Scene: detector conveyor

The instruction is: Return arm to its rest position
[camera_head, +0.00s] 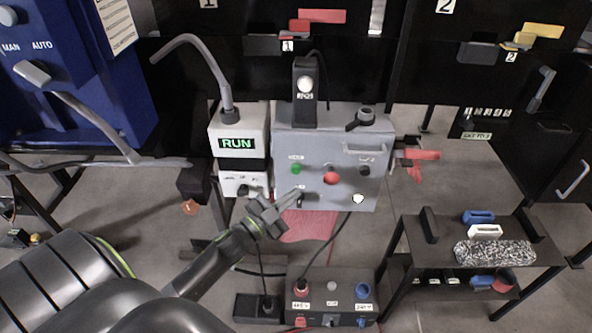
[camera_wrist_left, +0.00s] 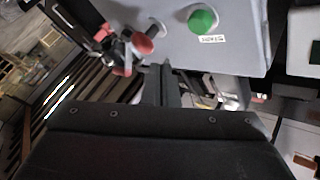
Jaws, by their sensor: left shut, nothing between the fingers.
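My left arm comes in from the lower left in the head view. Its gripper (camera_head: 287,203) is shut and empty, in front of the lower left of the grey control box (camera_head: 340,198). In the left wrist view the shut fingers (camera_wrist_left: 160,85) point toward the box's face, near a green button (camera_wrist_left: 202,20). I cannot tell whether the fingertips touch the box. The box face has a green button (camera_head: 295,169), a red button (camera_head: 330,178) and a dark knob (camera_head: 364,170). My right gripper is in neither view.
A white unit with a RUN display (camera_head: 237,143) stands left of the box. Below is a dark socket box (camera_head: 333,285) with red and blue connectors. A black shelf (camera_head: 410,245) stands at right, a blue cabinet (camera_head: 110,95) at upper left. Cables hang near the gripper.

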